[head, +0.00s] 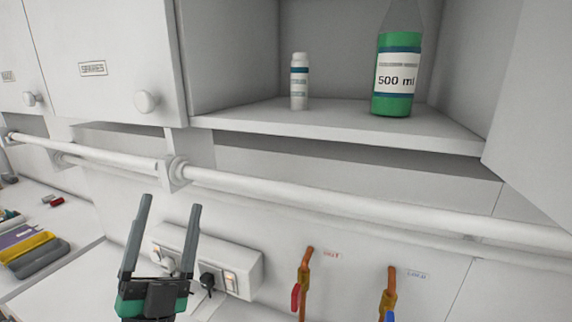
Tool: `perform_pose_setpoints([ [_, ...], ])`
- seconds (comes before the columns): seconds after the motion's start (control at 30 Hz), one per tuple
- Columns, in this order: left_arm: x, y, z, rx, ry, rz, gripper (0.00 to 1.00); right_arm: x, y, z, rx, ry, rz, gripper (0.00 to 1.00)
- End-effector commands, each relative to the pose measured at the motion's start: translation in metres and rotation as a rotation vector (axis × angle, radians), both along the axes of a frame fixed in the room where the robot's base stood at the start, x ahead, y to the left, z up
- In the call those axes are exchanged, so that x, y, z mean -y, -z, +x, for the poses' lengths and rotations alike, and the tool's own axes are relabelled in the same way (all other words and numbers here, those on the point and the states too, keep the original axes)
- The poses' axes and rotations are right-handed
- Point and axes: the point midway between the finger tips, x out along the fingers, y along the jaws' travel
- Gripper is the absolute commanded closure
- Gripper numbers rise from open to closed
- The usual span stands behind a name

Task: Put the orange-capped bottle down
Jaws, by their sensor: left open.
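No orange-capped bottle shows in the head view. A green bottle (394,88) marked 500 ml stands upright on the shelf (340,118) of the open cupboard; its top is cut off by the picture edge. A small white bottle (299,84) with a pale cap and blue bands stands upright to its left, apart from it. My left gripper (170,203) is below the cupboard and the rail, fingers pointing up, open, with nothing between them. My right gripper is not in view.
A white rail (330,205) runs across below the cupboard. A socket box (232,268) with plugs is behind my left gripper. Two copper taps (304,275) are on the wall at right. Yellow and grey trays (33,252) lie on the bench at left.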

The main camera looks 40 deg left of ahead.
Motion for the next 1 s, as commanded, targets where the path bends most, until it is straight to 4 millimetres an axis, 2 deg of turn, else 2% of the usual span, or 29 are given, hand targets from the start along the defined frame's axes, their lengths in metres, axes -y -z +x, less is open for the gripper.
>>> perform_pose_setpoints([
  [0.03,0.027,-0.034,0.017,0.101,0.244,-0.127,0.23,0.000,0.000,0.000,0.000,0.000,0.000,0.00],
  [0.13,0.088,-0.085,0.043,0.189,0.727,-0.366,0.23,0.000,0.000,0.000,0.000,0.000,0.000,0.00],
  [0.2,0.131,-0.112,0.049,0.193,0.991,-0.475,0.23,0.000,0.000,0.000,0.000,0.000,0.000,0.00],
  [0.23,0.146,-0.121,0.049,0.189,1.078,-0.507,0.23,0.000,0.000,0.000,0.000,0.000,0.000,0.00],
  [0.3,0.172,-0.134,0.047,0.171,1.220,-0.558,0.23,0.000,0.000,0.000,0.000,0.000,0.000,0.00],
  [0.33,0.178,-0.137,0.047,0.164,1.257,-0.572,0.23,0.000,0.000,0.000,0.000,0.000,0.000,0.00],
  [0.43,0.188,-0.142,0.046,0.151,1.309,-0.592,0.23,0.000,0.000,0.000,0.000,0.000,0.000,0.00],
  [0.63,0.187,-0.141,0.046,0.151,1.304,-0.591,0.23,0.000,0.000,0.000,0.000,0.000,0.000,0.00],
  [0.73,0.187,-0.152,0.046,0.152,1.303,-0.590,0.23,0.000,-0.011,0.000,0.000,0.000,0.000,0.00],
  [0.87,0.186,-0.191,0.046,0.152,1.301,-0.589,0.23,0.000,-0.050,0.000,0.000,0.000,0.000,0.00],
  [1.0,0.186,-0.249,0.046,0.153,1.300,-0.589,0.23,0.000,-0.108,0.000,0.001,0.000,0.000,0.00],
])
